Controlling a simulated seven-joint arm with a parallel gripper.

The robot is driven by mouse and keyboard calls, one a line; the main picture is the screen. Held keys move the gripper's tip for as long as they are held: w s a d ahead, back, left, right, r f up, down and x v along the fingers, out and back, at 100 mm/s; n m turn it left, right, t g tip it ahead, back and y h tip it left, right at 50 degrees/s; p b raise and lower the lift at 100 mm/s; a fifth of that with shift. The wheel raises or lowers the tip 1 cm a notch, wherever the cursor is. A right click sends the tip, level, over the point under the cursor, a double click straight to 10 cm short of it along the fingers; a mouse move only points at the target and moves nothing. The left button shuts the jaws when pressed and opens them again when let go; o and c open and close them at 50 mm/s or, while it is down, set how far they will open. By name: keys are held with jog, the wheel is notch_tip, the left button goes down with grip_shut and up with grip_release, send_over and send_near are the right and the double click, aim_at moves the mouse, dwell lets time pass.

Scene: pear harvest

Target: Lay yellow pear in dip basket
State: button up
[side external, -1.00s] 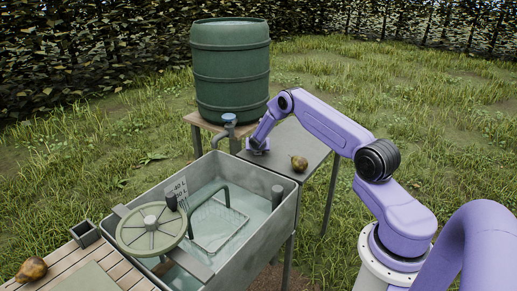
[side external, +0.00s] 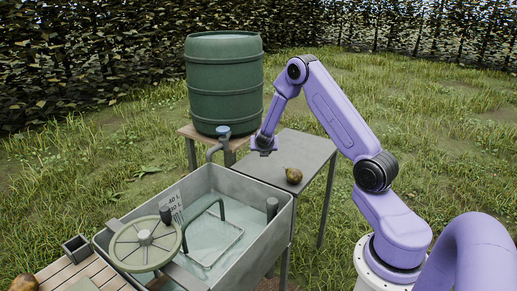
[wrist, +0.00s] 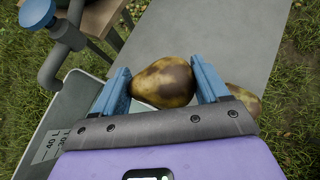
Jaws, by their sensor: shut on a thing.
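My gripper (side external: 264,150) is above the left part of the grey side table. In the wrist view its blue fingers (wrist: 165,88) are shut on the yellow pear (wrist: 164,82), a yellow pear with large brown blotches. The pear is too small or hidden to make out in the side view. The dip basket (side external: 217,246) is a wire mesh basket inside the metal tank, below and left of my gripper. Its dark green arched handle (side external: 205,203) stands up over it. No pear shows in the basket.
Another pear (side external: 293,175) lies on the grey table (side external: 305,150); it partly shows behind a finger in the wrist view (wrist: 247,101). The tank (side external: 262,230) has a handwheel (side external: 145,243) at its near left. A green barrel (side external: 224,85) with tap and spout (side external: 215,148) stands close by.

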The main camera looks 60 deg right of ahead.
jog(key=shift+s+a+r, duration=0.35)
jog(key=shift+s+a, duration=0.05)
jog(key=shift+s, duration=0.2)
jog(key=shift+s+a+r, duration=0.3)
jog(key=shift+s+a, duration=0.05)
jog(key=shift+s, duration=0.25)
jog(key=a+r+n+t+y, duration=0.25)
jog(key=a+r+n, duration=0.2)
jog(key=a, duration=0.55)
jog(key=a+r+n+t+y, duration=0.1)
jog(key=a+r+n+y, duration=0.2)
jog(key=a+r, duration=0.5)
jog(key=a+r+n+t+y, duration=0.1)
jog(key=a+r+n+y, duration=0.2)
jog(key=a, duration=1)
jog(key=s+f+m+h, duration=0.2)
jog(key=s+m+h, duration=0.1)
jog(key=s, duration=0.4)
jog(key=w+d+f+m+g+h, duration=0.1)
jog(key=w+f+m+g+h, duration=0.15)
jog(key=w+f, duration=0.55)
notch_tip(320, 180, down, 32)
jog(key=w+d+m+h, duration=0.1)
jog(key=w+d+m, duration=0.1)
jog(key=shift+d+r+m+g+h, duration=0.15)
jog(key=shift+d+m+g+h, duration=0.15)
jog(key=shift+m, duration=0.1)
jog(key=shift+f, duration=0.6)
